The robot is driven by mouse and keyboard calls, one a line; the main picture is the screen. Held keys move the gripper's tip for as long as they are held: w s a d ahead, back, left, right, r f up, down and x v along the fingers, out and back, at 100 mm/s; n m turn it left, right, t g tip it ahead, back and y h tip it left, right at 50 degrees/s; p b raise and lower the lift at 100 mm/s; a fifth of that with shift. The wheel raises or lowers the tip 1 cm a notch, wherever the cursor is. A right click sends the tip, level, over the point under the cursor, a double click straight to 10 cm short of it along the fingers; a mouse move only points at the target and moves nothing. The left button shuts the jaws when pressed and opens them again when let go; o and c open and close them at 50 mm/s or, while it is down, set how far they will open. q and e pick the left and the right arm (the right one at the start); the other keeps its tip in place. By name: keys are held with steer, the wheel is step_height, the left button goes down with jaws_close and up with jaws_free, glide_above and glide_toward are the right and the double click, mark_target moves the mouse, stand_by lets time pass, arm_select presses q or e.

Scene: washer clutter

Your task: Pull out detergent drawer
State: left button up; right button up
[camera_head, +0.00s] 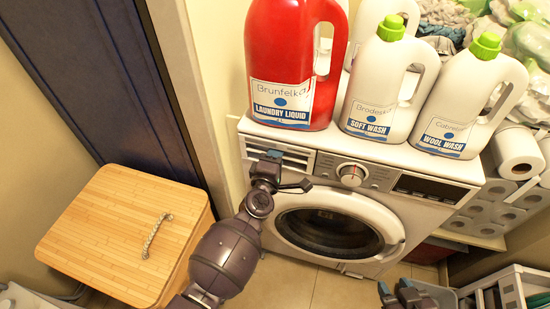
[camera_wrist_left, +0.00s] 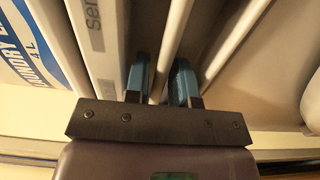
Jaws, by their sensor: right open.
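The white washing machine (camera_head: 420,178) stands below the bottles. Its detergent drawer (camera_head: 292,157) is the slotted panel at the upper left of its front, beside the round dial. The drawer front also shows in the left wrist view (camera_wrist_left: 92,50). My left gripper (camera_head: 276,163) is at the drawer and hides part of it. In the left wrist view, its two teal fingers (camera_wrist_left: 160,82) stand close together on either side of a thin pale edge of the drawer. My right gripper (camera_head: 396,290) is open and empty at the lower edge, away from the machine.
A red laundry liquid bottle (camera_head: 290,55) and white wash bottles (camera_head: 385,85) stand on top of the machine. A wooden hamper (camera_head: 110,235) is at the left. Paper rolls (camera_head: 515,155) are at the right. The round door (camera_head: 330,230) is below the drawer.

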arm_select(q)
steer(key=c, duration=0.4)
steer(key=shift+s, duration=0.1)
jaws_close()
steer(key=p+v, duration=0.1)
steer(key=v, duration=0.8)
steer(key=shift+p, duration=0.4)
arm_select(e)
steer(key=shift+d+r, duration=0.15)
steer(key=shift+r, duration=0.85)
